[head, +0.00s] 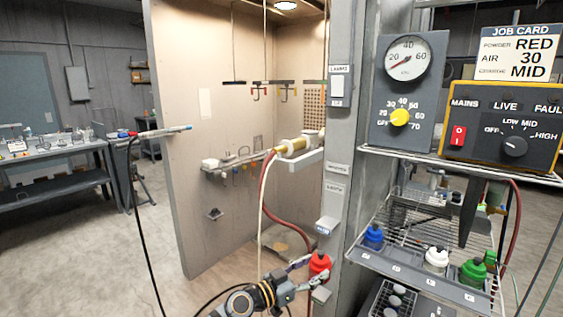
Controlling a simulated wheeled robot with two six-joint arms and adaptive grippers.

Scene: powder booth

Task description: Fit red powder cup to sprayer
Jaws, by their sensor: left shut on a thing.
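My left gripper (310,273) comes in low in the middle of the head view. It is shut on the red powder cup (320,264), which it holds roughly upright in front of the booth's right post. The fingers hide part of the cup's lower side. The sprayer (295,145), a pale, brass-coloured body with hoses, lies on a bracket at the booth opening, above and apart from the cup. Its cup fitting cannot be made out. My right gripper is not in view.
A wire shelf (440,262) at right bears a blue cup (373,237), a white cup (437,260) and a green cup (473,271). The grey post (350,150) stands beside the sprayer. Hoses (268,190) hang below it. A job card (519,55) reads RED, 30, MID.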

